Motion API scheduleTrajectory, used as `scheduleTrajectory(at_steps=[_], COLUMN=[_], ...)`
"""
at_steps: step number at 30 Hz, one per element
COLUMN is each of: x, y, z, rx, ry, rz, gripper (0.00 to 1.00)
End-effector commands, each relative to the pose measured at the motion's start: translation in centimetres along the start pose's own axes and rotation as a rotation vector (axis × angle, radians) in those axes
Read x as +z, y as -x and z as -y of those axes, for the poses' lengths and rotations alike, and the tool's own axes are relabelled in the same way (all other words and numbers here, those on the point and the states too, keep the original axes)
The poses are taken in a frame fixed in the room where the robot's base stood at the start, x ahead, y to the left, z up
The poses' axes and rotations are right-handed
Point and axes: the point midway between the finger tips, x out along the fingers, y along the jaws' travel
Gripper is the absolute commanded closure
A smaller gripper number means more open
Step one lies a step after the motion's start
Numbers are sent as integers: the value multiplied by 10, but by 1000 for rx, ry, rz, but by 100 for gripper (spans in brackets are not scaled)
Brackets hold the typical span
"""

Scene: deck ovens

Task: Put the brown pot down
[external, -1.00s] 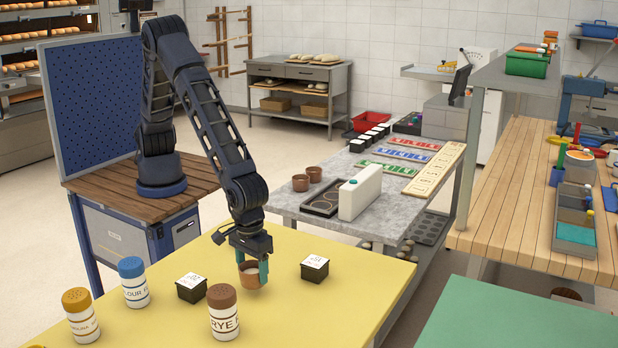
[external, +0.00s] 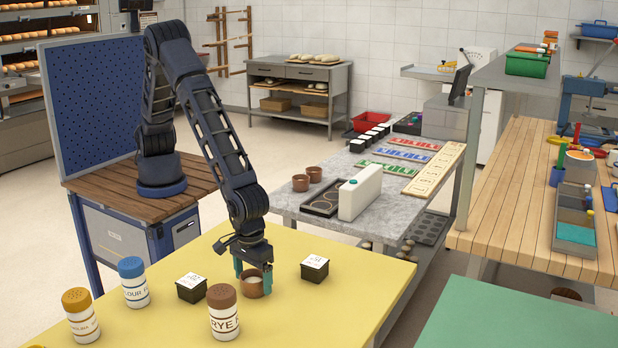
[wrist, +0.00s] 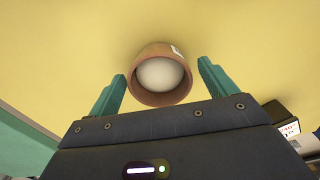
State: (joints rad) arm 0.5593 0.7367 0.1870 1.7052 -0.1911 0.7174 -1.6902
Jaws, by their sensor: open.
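The brown pot (external: 254,286) stands on the yellow table (external: 345,255), with pale contents inside. In the wrist view the brown pot (wrist: 159,76) shows its round mouth and a small white label on its side. My gripper (external: 254,281) is open, with its teal fingers at either side of the pot. In the wrist view my gripper (wrist: 160,88) has a gap between each finger and the pot wall.
Two black boxes with white lids, left (external: 191,287) and right (external: 314,268), flank the pot. The brown-capped RYE shaker (external: 223,312) stands close in front. The blue-capped (external: 133,281) and yellow-capped (external: 80,314) shakers stand further left. The table's right side is clear.

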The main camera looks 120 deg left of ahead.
Motion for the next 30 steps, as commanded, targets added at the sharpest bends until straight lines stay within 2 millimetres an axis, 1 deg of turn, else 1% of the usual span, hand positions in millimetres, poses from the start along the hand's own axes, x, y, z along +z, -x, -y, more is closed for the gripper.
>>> scheduleTrajectory(at_steps=[5,8,15,18,21,26,29,30], x=[0,1,0,0,0,0,-4,-8], y=[14,32,78,95,108,120,128,134], z=[0,0,0,0,0,0,2,4], rx=[1,3,3,2,2,0,4,7], ry=[-1,-1,0,0,0,0,-9,-18], rz=[1,1,1,0,1,0,3,7], gripper=[16,16,16,16,16,16,16,16])
